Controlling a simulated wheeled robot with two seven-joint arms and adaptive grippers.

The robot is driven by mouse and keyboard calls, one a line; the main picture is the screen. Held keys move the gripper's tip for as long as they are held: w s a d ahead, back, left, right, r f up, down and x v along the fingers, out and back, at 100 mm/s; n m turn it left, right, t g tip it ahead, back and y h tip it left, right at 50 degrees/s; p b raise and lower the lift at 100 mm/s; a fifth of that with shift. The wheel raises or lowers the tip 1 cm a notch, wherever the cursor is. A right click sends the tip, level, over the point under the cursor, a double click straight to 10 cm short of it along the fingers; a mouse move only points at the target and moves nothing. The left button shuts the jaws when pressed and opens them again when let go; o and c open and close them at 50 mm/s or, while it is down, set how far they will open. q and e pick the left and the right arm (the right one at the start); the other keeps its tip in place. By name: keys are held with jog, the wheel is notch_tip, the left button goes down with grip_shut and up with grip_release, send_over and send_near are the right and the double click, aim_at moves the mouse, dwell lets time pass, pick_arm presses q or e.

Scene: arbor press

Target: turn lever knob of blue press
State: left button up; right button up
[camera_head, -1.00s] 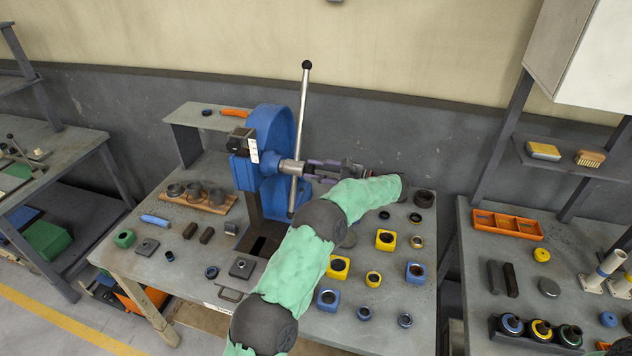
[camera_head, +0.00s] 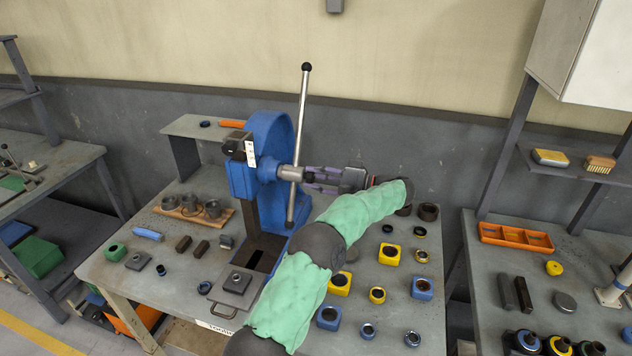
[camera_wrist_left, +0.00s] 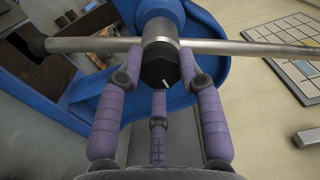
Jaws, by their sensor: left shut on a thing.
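The blue press (camera_head: 272,160) stands on the grey bench, with a steel lever bar (camera_head: 301,120) through its hub and a black ball at the bar's top. The bar is nearly upright, leaning slightly right. My left gripper (camera_head: 304,176) reaches the hub from the right. In the left wrist view its purple fingers (camera_wrist_left: 165,95) are shut around the black lever knob (camera_wrist_left: 159,68) at the hub's end, below the bar (camera_wrist_left: 240,47). A white line marks the knob's face. My right gripper is not in view.
Blue and yellow blocks and rings, such as a yellow block (camera_head: 389,254), cover the bench's right part beneath my arm. A wooden rack (camera_head: 193,216) holds several grey cups at left. A side bench with an orange tray (camera_head: 515,237) stands at right.

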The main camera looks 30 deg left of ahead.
aim_at(314, 176)
pick_arm(q)
jog(key=shift+a+r, duration=0.1)
jog(key=shift+r, duration=0.2)
jog(key=o, duration=1.1)
jog(key=shift+w, duration=0.1)
jog(key=shift+f, duration=0.15)
jog(key=shift+v, duration=2.05)
jog(key=shift+d+f, duration=0.1)
jog(key=shift+d, duration=0.4)
jog(key=shift+v, duration=1.2)
